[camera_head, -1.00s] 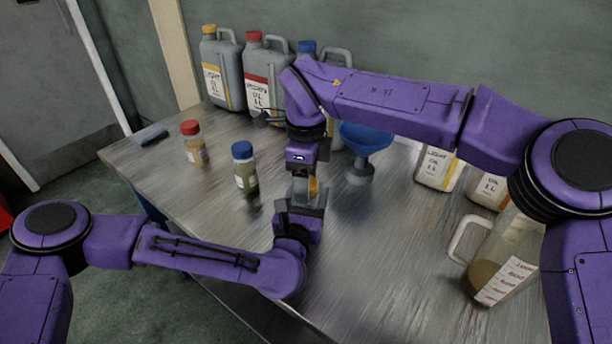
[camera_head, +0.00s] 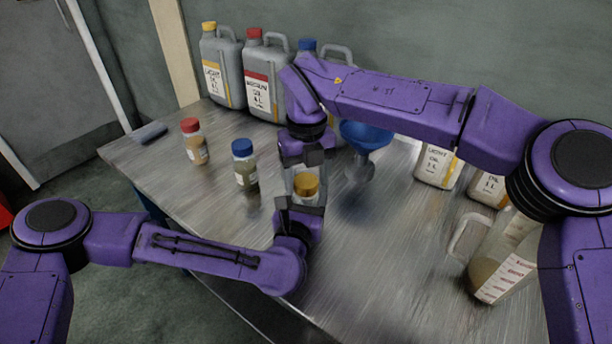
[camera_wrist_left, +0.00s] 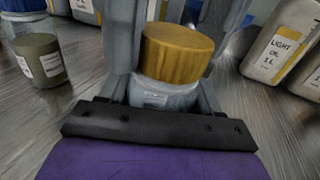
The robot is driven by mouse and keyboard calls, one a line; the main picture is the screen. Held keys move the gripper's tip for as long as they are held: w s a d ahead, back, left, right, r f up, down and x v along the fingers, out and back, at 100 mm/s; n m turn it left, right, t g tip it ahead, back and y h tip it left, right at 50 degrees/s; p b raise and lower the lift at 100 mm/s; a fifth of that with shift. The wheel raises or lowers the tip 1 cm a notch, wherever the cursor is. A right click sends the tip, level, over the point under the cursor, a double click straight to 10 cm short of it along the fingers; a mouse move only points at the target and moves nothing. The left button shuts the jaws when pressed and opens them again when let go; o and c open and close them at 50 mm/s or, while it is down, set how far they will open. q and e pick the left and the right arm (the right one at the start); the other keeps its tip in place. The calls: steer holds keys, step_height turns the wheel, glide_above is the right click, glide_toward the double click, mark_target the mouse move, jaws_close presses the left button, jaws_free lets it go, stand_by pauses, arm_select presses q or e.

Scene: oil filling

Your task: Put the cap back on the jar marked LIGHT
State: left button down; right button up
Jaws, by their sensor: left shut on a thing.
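A small clear jar (camera_wrist_left: 160,93) stands upright between the fingers of my left gripper (camera_head: 303,199), which is shut on it, above the table. A yellow cap (camera_head: 306,184) sits on top of the jar and looks level; it also shows large in the left wrist view (camera_wrist_left: 178,52). The jar's label is partly hidden and its words cannot be read. My right gripper (camera_head: 303,160) is just behind and above the cap, with its fingers apart and the cap not gripped.
A red-capped jar (camera_head: 196,143) and a blue-capped jar (camera_head: 244,165) stand to the left. A blue funnel (camera_head: 366,136) on a stand is close to the right. Canisters (camera_head: 222,72) line the back. A measuring jug (camera_head: 500,262) stands at right. The front table is clear.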

steer(key=shift+s+r, duration=0.1)
steer(key=shift+r, duration=2.2)
steer(key=shift+c, duration=0.2)
step_height(320, 180, up, 3)
steer(key=shift+f+n, duration=0.1)
steer(key=shift+n, duration=0.9)
steer(key=shift+a+r+n, duration=0.1)
steer(key=shift+r+n, duration=0.2)
steer(key=shift+r, duration=0.1)
steer(key=shift+f, duration=0.1)
